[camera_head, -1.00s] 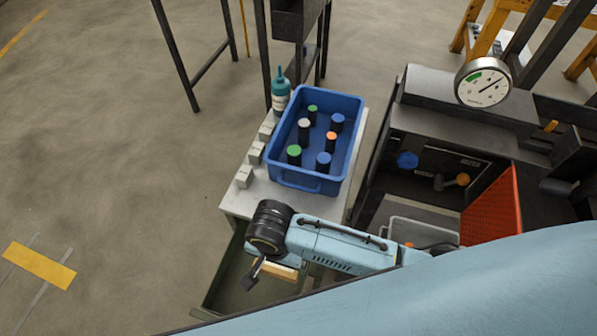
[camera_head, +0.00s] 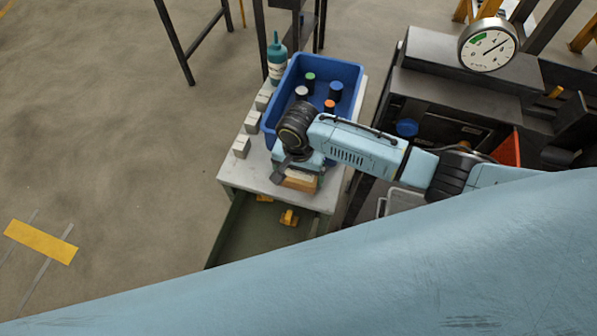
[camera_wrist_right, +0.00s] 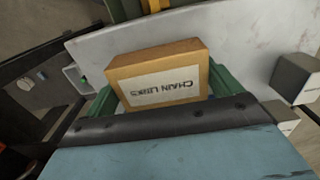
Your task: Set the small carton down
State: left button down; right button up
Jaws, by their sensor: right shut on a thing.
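The small carton (camera_wrist_right: 158,75) is a brown box with a white label reading "CHAIN LINKS", seen in the right wrist view between the green fingers of my right gripper (camera_wrist_right: 160,92). In the head view the carton (camera_head: 300,180) shows at the front part of the light grey bench top (camera_head: 245,178), under my right gripper (camera_head: 298,168). My right gripper is shut on it. I cannot tell whether the carton touches the bench top. My left gripper is not in view.
A blue bin (camera_head: 348,75) with several capped cylinders stands behind my right gripper. Small grey blocks (camera_head: 241,147) line the bench's left edge, with a teal bottle (camera_head: 277,60) beyond. A pressure gauge (camera_head: 488,45) and dark furnace structure stand at right. The front left bench top is clear.

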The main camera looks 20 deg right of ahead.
dwell(0.3)
jog(key=o, duration=0.9)
jog(key=shift+f, duration=0.1)
jog(key=shift+o, duration=0.2)
notch_tip(320, 180, up, 12)
jog(key=p, duration=0.2)
jog(key=shift+r, duration=0.2)
